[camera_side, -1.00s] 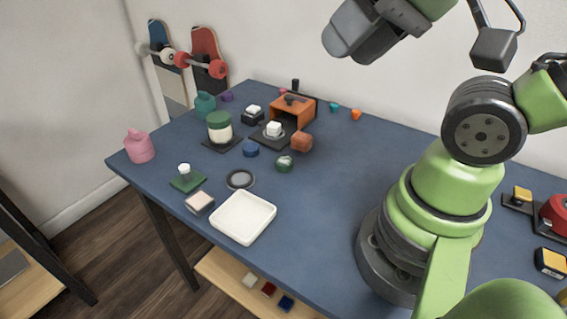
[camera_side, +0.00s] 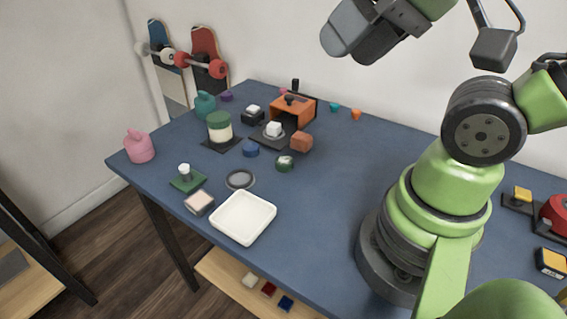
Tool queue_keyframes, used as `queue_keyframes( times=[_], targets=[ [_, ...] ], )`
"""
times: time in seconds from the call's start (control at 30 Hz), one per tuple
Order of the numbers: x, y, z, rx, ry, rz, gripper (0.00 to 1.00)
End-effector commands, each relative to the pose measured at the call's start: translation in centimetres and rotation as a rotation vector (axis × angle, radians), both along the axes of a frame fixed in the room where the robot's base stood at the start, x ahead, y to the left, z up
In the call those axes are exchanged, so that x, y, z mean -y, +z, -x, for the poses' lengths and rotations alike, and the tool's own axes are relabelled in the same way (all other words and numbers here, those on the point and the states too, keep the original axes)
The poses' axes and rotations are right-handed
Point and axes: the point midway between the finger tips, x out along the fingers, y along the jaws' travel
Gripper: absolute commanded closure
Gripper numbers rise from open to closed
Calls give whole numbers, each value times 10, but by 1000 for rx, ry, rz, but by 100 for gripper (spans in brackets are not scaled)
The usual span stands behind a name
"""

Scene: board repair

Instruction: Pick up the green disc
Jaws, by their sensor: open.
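A small dark green disc (camera_side: 285,163) with a pale patch on top lies on the blue table, right of the blue disc and in front of the orange block. My gripper (camera_side: 357,38) is open, high above the table at the top of the view. It is well above and to the right of the green disc and apart from it. Nothing shows between its fingers.
A white tray (camera_side: 243,217) and a dark ring (camera_side: 240,180) lie in front of the disc. The orange block (camera_side: 301,142), blue disc (camera_side: 251,149) and orange housing (camera_side: 293,108) stand close behind it. The table right of the disc is clear up to my base.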

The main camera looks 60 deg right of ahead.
Motion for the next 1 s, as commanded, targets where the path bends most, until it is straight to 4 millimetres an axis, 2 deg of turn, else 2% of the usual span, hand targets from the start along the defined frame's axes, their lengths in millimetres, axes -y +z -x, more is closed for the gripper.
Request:
queue_keyframes(
  times=[0.03, 0.1, 0.37, 0.47, 0.57, 0.77, 0.87, 1.0],
  targets=[
    [0, 0, 0, 0, 0, 0, 39],
    [0, 0, 0, 0, 0, 0, 27],
    [0, 0, -1, -1, 0, 1, 27],
    [2, -1, -7, -22, -5, 10, 27],
    [8, -4, -24, -70, -14, 33, 27],
    [30, -28, -77, -217, -31, 98, 27],
    [43, -49, -102, -292, -30, 125, 27],
    [64, -90, -131, -400, -24, 155, 27]
  ],
)
